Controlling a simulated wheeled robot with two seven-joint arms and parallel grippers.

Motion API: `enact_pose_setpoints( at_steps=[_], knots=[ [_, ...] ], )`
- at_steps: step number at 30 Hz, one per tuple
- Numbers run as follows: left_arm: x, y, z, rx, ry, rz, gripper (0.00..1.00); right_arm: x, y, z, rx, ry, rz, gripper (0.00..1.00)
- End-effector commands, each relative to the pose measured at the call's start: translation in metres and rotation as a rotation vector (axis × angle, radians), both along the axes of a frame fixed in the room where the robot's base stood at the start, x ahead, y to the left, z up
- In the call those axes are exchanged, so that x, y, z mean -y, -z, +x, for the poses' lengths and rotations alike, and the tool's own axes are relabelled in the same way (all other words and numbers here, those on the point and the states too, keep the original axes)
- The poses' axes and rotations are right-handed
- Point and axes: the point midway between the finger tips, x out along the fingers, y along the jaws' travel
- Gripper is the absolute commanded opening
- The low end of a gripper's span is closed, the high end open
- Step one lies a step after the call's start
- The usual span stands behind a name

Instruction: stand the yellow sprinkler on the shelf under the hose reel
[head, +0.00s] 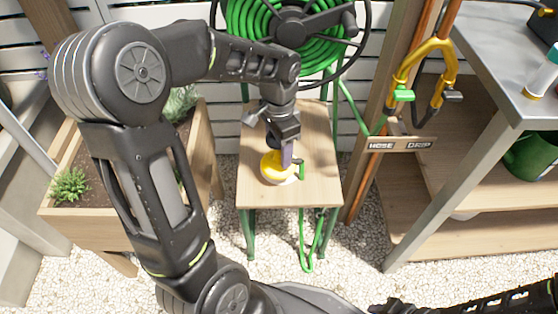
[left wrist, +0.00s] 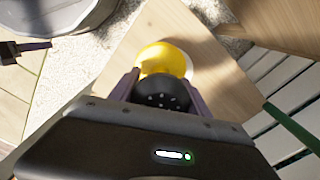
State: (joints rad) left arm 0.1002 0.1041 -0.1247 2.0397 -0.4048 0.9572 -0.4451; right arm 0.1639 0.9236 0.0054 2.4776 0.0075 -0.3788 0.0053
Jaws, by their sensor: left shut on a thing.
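The yellow sprinkler (head: 272,166) is at the wooden shelf (head: 317,186) under the green hose reel (head: 291,32). In the head view its base appears to be at the shelf's surface; I cannot tell whether it touches. My left gripper (head: 287,158) points down from above and is shut on the sprinkler. In the left wrist view the sprinkler's yellow part (left wrist: 163,58) and its dark, dotted head lie between the fingers (left wrist: 160,92). The fingers hide part of it. My right gripper is not seen; only part of the right arm shows at the lower right.
A wooden planter (head: 108,230) with plants stands left of the shelf. A post with a "HOSE DRIP" sign (head: 402,144) and a yellow tap pipe (head: 425,52) is to the right. A grey-topped bench (head: 505,65) stands further right. A green hose (head: 307,262) hangs below the shelf.

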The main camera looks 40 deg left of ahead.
Motion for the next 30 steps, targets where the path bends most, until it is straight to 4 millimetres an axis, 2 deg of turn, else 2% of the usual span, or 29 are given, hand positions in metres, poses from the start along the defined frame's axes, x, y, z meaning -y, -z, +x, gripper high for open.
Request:
enact_pose_setpoints(
  at_steps=[9, 22, 23, 30],
  knots=[
    [0.000, 0.047, 0.000, -0.001, -0.001, 0.000, 0.00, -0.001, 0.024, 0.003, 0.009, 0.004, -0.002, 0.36],
    [0.000, 0.052, 0.000, 0.000, -0.001, 0.000, 0.00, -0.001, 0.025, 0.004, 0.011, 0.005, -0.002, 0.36],
    [0.000, 0.052, 0.000, -0.001, -0.001, 0.000, 0.56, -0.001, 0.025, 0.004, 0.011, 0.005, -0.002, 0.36],
    [0.000, 0.052, 0.000, -0.001, -0.001, 0.000, 0.76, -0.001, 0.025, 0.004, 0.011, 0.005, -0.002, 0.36]
  ],
)
